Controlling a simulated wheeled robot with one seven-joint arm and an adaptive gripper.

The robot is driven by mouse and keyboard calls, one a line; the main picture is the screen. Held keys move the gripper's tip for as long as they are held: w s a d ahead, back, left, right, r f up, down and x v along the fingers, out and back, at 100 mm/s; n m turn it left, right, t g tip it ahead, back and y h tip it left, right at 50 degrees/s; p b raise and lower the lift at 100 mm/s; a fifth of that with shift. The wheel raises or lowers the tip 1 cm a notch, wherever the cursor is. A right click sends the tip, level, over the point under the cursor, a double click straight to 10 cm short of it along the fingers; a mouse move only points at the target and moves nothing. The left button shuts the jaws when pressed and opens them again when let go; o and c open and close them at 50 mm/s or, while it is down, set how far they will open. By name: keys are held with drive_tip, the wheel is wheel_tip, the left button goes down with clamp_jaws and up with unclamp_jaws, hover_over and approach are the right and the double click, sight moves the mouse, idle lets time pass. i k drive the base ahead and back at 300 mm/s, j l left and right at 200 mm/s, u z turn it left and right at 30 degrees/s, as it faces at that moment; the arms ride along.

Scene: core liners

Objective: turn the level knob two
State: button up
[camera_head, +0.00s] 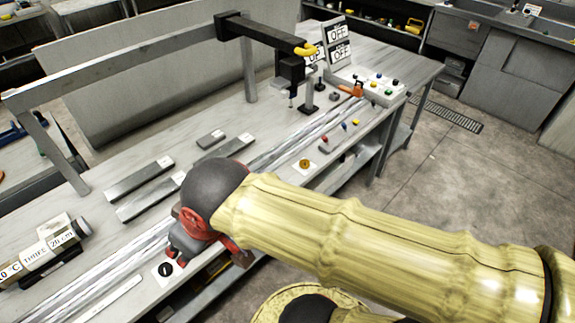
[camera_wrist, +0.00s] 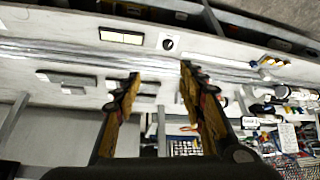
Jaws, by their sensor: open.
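A small black round knob on a white plate (camera_head: 165,269) sits on the bench's near edge, left of my wrist in the head view. The knob also shows in the wrist view (camera_wrist: 168,43), above and beyond my fingertips. I cannot read a label marking either as level knob two. My gripper (camera_wrist: 160,72) is open and empty, its two yellow-and-black fingers spread apart and not touching the knob. In the head view my arm and wrist hide most of the fingers.
Grey bars (camera_head: 140,178) lie on the bench behind my wrist. A black overhead arm (camera_head: 265,35), OFF signs (camera_head: 338,42) and a button box (camera_head: 380,88) stand at the far end. Floor is open at right.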

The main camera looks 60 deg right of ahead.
sight(304, 164)
drive_tip(key=z, duration=0.5)
drive_tip(key=l+z, duration=0.1)
drive_tip(key=z, duration=0.4)
drive_tip(key=i+z, duration=0.1)
drive_tip(key=z, duration=0.9)
drive_tip(key=i+l+u, duration=0.2)
drive_tip(key=u, duration=0.2)
drive_tip(key=i+l+u, duration=0.45)
drive_tip(key=k+j, duration=0.05)
drive_tip(key=j, duration=0.05)
